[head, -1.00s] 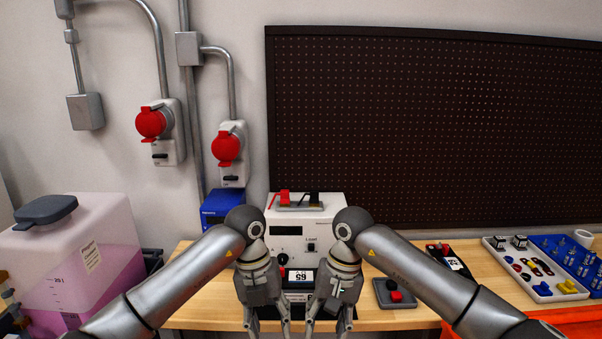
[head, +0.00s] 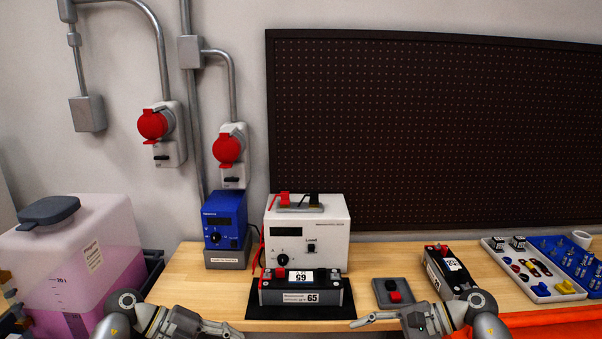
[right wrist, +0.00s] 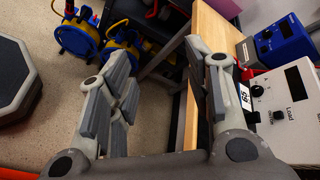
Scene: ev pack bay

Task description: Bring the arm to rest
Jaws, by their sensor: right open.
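My left gripper (head: 220,329) is low at the bottom edge of the head view, left of the battery module, pointing right. It is partly cut off, so its jaw opening is unclear. My right gripper (head: 375,319) is low at the bottom edge, right of the module and pointing left. In the right wrist view my right gripper (right wrist: 165,85) has its fingers spread wide with nothing between them. Both grippers appear apart from the bench objects.
A battery module (head: 302,289) labelled 65 lies on a black mat (head: 290,312) before a white load tester (head: 331,240). A blue instrument (head: 224,215), a button box (head: 391,291), a second module (head: 449,270) and a parts tray (head: 541,287) share the bench. Blue cable reels (right wrist: 77,38) stand on the floor.

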